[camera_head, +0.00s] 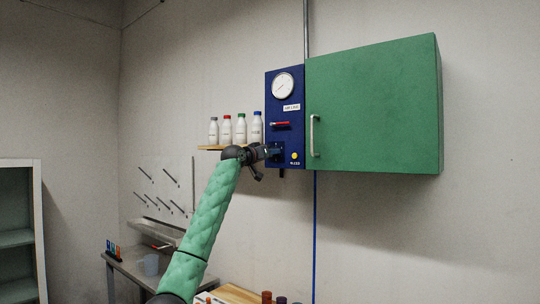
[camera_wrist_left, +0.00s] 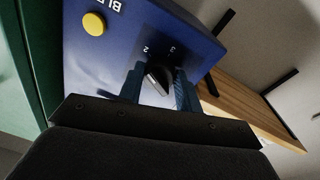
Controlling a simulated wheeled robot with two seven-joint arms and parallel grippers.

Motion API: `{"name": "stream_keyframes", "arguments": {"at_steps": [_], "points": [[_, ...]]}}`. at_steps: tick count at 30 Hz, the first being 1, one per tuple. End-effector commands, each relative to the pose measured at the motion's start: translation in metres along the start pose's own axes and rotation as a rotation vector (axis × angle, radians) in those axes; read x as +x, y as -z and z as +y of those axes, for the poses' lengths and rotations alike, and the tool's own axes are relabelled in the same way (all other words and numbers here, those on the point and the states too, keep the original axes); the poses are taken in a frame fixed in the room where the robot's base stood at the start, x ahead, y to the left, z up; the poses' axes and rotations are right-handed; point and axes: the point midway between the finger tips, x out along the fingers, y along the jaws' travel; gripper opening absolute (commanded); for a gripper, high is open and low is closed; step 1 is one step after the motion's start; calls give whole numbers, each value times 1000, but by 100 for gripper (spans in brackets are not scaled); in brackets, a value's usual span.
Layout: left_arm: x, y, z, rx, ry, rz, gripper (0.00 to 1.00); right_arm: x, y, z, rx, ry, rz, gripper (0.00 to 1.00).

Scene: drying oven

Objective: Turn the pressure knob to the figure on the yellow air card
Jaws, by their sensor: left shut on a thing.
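A dark knob (camera_wrist_left: 157,77) sits on the blue panel (camera_wrist_left: 150,30), with the figures 2 and 3 printed beside it in the left wrist view. My left gripper (camera_wrist_left: 160,88) is shut on it, one blue finger on each side. In the head view my left gripper (camera_head: 273,152) is at the lower left of the blue panel (camera_head: 271,95) and hides the knob. A round white gauge (camera_head: 284,86) is at the panel's top; its reading is too small to tell. I cannot make out a yellow air card. My right gripper is not in view.
A red lever (camera_head: 280,124) lies above the gripper, and a yellow button (camera_head: 295,156) is to its right. A green cabinet (camera_head: 375,105) adjoins the panel. Several capped bottles stand on a wooden shelf (camera_head: 209,148) at left.

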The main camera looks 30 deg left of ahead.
Motion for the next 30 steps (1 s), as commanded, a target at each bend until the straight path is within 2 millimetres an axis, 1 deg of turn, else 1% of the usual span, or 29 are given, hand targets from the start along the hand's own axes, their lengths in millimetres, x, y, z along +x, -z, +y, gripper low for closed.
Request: {"name": "stream_keyframes", "arguments": {"at_steps": [1, 7, 13, 14, 16, 17, 23, 28, 30], "points": [[1, -3, 0, 3, 0, -5, 11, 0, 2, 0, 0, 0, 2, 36], [1, -3, 0, 8, 0, -5, 11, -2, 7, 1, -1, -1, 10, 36], [1, -3, 0, 7, 0, -5, 11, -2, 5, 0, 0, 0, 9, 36], [1, -3, 0, 7, 0, -5, 40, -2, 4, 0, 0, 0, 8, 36], [1, -2, 0, 7, 0, -4, 54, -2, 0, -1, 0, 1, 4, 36], [1, -2, 0, 7, 0, -4, 56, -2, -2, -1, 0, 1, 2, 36], [0, -1, 0, 7, 0, -2, 56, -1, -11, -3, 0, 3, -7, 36], [-3, -2, -1, 8, 0, -1, 56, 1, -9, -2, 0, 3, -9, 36], [-8, -2, -2, 8, 1, -1, 56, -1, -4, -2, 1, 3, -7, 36]]}}
